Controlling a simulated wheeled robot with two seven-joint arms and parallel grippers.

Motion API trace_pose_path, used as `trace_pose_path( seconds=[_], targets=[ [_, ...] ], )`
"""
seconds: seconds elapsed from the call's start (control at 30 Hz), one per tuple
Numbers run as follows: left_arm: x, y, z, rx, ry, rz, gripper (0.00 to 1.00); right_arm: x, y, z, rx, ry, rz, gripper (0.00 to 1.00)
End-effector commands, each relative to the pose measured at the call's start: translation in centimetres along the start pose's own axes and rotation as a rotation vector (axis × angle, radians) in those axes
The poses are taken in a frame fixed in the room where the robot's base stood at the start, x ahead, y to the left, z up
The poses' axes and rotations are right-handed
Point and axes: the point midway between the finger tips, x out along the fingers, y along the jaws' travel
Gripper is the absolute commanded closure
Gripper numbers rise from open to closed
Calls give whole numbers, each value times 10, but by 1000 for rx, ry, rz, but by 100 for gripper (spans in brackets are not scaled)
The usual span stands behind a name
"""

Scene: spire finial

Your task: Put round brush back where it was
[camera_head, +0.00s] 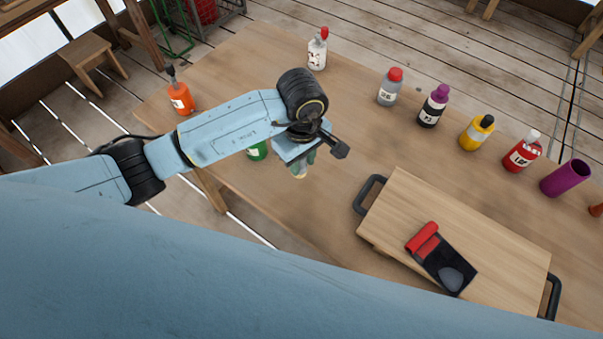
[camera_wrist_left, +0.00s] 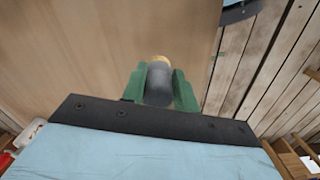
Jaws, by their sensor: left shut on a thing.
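My left gripper (camera_head: 304,163) hangs over the left part of the wooden table (camera_head: 240,70), left of the cutting board. In the left wrist view its green fingers (camera_wrist_left: 160,88) are shut on a grey cylinder with a pale tan end, which looks like the round brush (camera_wrist_left: 158,85). In the head view only a small pale end of the brush (camera_head: 299,176) shows below the fingers. The rest is hidden by the gripper. I cannot tell whether the brush touches the table. My right gripper is not in view.
Several bottles, including a red one (camera_head: 522,152), and a purple cup (camera_head: 566,178) line the far side. An orange bottle (camera_head: 181,97) stands at the left; a green one (camera_head: 257,151) is partly behind my arm. A cutting board (camera_head: 398,190) holds a red-black tool (camera_head: 441,260).

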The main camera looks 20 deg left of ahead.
Motion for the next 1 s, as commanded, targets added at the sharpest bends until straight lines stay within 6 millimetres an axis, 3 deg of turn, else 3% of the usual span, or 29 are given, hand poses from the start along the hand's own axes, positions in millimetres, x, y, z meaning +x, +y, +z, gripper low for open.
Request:
trace_pose_path(
  seconds=[0.47, 0.83, 0.87, 1.0],
  targets=[
    [54, 0, 0, 1, -3, -1, 94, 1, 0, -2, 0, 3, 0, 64],
    [60, 0, -1, 3, 0, 2, 94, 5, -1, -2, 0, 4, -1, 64],
    [59, 0, -1, 3, -1, 1, 67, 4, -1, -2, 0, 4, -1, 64],
    [58, 0, -1, 3, -1, 1, 49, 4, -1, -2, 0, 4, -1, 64]
  ],
)
